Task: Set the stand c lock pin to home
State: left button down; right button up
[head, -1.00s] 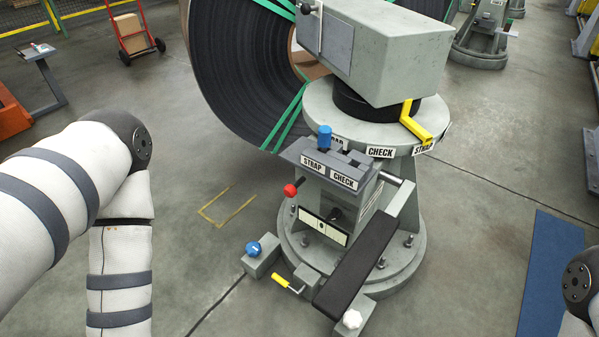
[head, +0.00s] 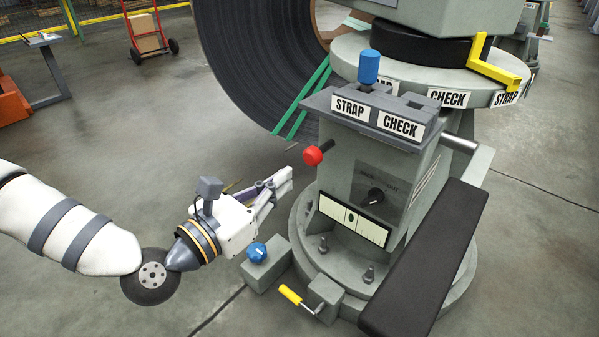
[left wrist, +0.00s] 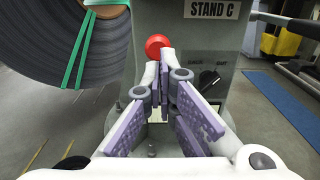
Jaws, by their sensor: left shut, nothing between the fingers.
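The stand (head: 425,165) is a grey post on a round bolted base; its plate reads STAND C in the left wrist view (left wrist: 212,9). A red-knobbed pin (head: 313,155) sticks out of its left side on a dark shaft; its knob also shows in the left wrist view (left wrist: 157,46), just beyond my fingertips. No label shows which part is the lock pin. My left gripper (head: 285,181) is shut and empty, below and left of the red knob and apparently apart from it. My right gripper is out of view.
A blue-topped handle (head: 369,67) stands in the slotted STRAP/CHECK head. A blue knob on a block (head: 257,252) and a yellow-handled crank (head: 290,294) sit low near my gripper. A black padded arm (head: 425,262) slants across the right.

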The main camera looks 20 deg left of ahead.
aim_at(310, 158)
pick_arm(q)
jog(key=shift+b+x, duration=0.5)
jog(key=shift+x, duration=2.2)
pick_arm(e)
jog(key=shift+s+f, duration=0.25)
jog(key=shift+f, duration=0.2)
pick_arm(q)
jog(key=x, duration=0.1)
jog(key=b+x, duration=0.1)
jog(key=x, duration=0.2)
jog(key=shift+w+f+b, duration=0.15)
jog(key=shift+f+b, duration=0.15)
jog(key=shift+b, duration=0.1)
jog(key=shift+w+d+r, duration=0.1)
jog(key=shift+w+d, duration=0.05)
jog(key=shift+w, duration=0.1)
jog(key=shift+r, duration=0.25)
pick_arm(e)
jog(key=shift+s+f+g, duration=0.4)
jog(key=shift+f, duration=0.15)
